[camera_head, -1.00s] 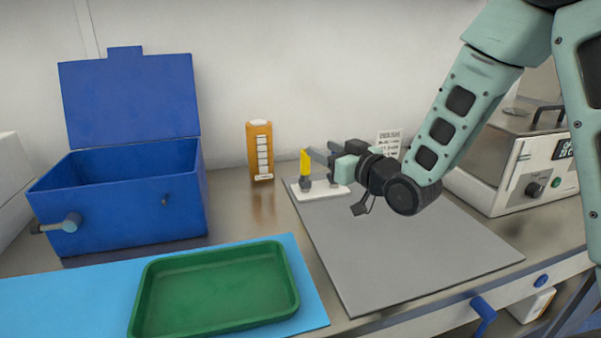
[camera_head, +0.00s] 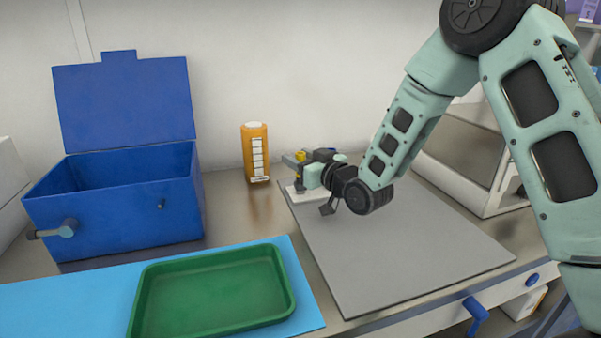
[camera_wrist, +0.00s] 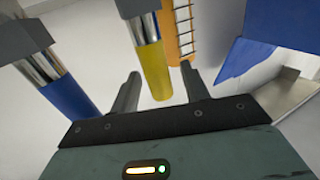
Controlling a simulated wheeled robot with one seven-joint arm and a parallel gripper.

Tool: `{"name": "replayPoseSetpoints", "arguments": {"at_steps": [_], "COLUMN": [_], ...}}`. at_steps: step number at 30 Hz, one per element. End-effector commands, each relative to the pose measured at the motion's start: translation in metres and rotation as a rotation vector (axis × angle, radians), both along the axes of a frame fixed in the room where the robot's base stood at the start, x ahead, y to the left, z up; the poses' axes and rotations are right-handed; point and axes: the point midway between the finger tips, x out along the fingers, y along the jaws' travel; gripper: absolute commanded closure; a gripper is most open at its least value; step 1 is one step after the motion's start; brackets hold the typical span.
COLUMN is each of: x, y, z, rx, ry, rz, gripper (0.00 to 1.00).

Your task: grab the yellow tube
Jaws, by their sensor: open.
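The yellow tube (camera_head: 300,156) stands at the back of the grey mat, by a white base (camera_head: 292,190). My gripper mostly covers it in the head view. In the wrist view the yellow tube (camera_wrist: 153,66) shows with a shiny metal part and a grey piece at one end. My gripper (camera_wrist: 160,88) is open, with one finger on each side of the yellow tube's end. Whether a finger touches the tube I cannot tell. In the head view my gripper (camera_head: 298,169) is level with the tube. A blue tube (camera_wrist: 68,95) stands beside it, outside the fingers.
An open blue box (camera_head: 120,210) and a green tray (camera_head: 215,290) are farther left. The grey mat (camera_head: 390,250) is clear in front. A metal-and-white machine (camera_head: 470,165) stands at right.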

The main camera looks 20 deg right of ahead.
Motion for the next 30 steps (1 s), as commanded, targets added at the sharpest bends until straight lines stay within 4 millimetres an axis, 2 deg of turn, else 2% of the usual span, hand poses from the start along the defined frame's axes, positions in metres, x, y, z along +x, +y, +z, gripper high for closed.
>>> {"name": "replayPoseSetpoints", "arguments": {"at_steps": [4,9,20,23,30], "x": [0.0,0.0,0.0,0.0,0.0], "y": [0.0,0.0,0.0,0.0,-0.001], "z": [0.0,0.0,0.005,0.018,0.065], "rx": [0.0,0.0,0.0,0.0,-0.002], "ry": [0.0,0.0,-0.002,-0.004,-0.006], "rz": [0.0,0.0,0.0,0.0,-0.001], "gripper": [0.54,1.0,1.0,1.0,1.0]}}
